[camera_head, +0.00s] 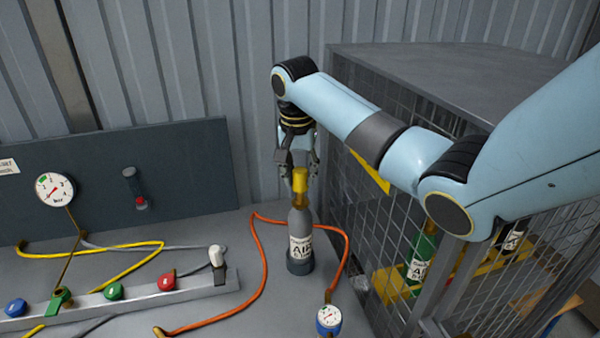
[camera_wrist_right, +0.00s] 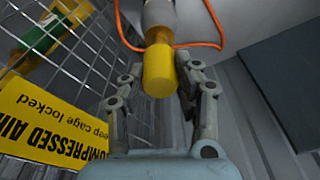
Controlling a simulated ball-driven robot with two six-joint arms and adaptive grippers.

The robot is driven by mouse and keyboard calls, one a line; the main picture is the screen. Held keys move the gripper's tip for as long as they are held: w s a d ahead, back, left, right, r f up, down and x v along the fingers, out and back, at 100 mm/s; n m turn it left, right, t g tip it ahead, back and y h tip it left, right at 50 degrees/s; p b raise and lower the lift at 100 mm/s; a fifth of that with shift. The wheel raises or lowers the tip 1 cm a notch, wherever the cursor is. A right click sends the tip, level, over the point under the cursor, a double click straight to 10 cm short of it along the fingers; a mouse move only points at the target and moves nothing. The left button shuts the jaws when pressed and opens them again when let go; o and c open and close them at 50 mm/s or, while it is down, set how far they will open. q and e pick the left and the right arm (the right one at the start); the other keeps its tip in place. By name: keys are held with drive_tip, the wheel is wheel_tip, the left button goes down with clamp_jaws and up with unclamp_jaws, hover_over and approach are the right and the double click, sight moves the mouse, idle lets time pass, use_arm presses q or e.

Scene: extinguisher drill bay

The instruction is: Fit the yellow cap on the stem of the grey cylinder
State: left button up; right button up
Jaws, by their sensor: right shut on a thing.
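The yellow cap (camera_head: 300,180) is upright at the top of the grey cylinder (camera_head: 300,222), in line with its brass stem (camera_head: 301,199). I cannot tell how far down it sits on the stem. The cylinder stands on the grey bench with a white AIR label facing me. My right gripper (camera_head: 299,172) comes down from above and is shut on the cap. In the right wrist view the cap (camera_wrist_right: 160,72) is between the fingers, with the cylinder (camera_wrist_right: 159,14) beyond it. My left gripper is not in view.
An orange hose (camera_head: 258,262) loops around the cylinder on the bench (camera_head: 205,308). A mesh cage (camera_head: 400,215) with green bottles stands close on the right. A small gauge (camera_head: 328,319) is in front. A valve rail (camera_head: 130,298) and gauge panel (camera_head: 185,165) are at left.

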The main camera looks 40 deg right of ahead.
sight(300, 187)
drive_tip(key=shift+f, duration=0.15)
drive_tip(key=shift+f+b, duration=0.35)
drive_tip(key=shift+f, duration=0.75)
drive_tip(key=shift+r+p, duration=0.1)
drive_tip(key=shift+p, duration=0.3)
idle(0.3)
drive_tip(key=shift+f+b, duration=0.35)
drive_tip(key=shift+f, duration=0.45)
idle(0.5)
drive_tip(key=o, duration=0.9)
wheel_tip(300, 187, up, 12)
drive_tip(key=a, duration=0.1)
drive_tip(key=shift+s+a, duration=0.3)
drive_tip(key=shift+s, duration=0.15)
